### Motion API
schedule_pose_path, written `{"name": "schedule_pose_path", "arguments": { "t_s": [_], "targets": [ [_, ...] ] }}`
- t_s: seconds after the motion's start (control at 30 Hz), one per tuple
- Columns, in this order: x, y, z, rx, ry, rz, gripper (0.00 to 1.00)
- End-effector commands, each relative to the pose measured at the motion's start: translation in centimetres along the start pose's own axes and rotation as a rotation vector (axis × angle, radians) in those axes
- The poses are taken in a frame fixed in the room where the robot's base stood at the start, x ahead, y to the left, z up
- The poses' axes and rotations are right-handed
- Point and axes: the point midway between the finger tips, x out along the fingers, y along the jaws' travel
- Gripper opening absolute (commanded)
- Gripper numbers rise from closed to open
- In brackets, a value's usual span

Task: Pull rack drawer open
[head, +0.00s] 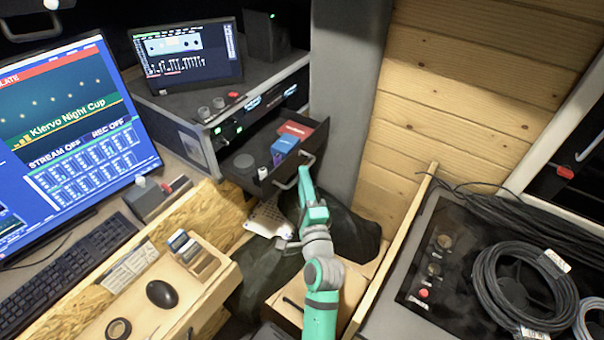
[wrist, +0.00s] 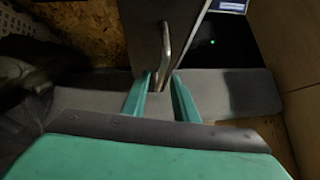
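The rack drawer (head: 240,158) stands pulled out of the grey rack (head: 190,108) in the head view, with its dark interior showing. It holds a blue box (head: 285,146), a red flat box (head: 296,130) and small round items. Its metal handle (head: 297,172) is on the front face; it also shows in the wrist view (wrist: 166,45). My gripper (head: 303,174) is at the drawer front. In the wrist view its teal fingers (wrist: 161,80) stand on both sides of the handle's near end, with a visible gap between them. The fingers look open around the handle.
A desk with a monitor (head: 70,115), keyboard (head: 68,268) and mouse (head: 161,293) lies to the left. A grey pillar (head: 345,90) and wooden wall stand right of the drawer. A coiled cable (head: 525,290) lies on a case at the right.

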Motion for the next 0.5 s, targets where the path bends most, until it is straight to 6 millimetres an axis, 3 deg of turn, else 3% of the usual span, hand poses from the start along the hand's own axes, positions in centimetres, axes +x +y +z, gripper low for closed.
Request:
{"name": "schedule_pose_path", "arguments": {
  "t_s": [0.2,0.5],
  "targets": [
    [-3.2,0.1,0.0,0.000,0.000,0.002,0.26],
    [-4.7,0.0,0.1,-0.001,-0.001,0.000,0.26]
  ]
}}
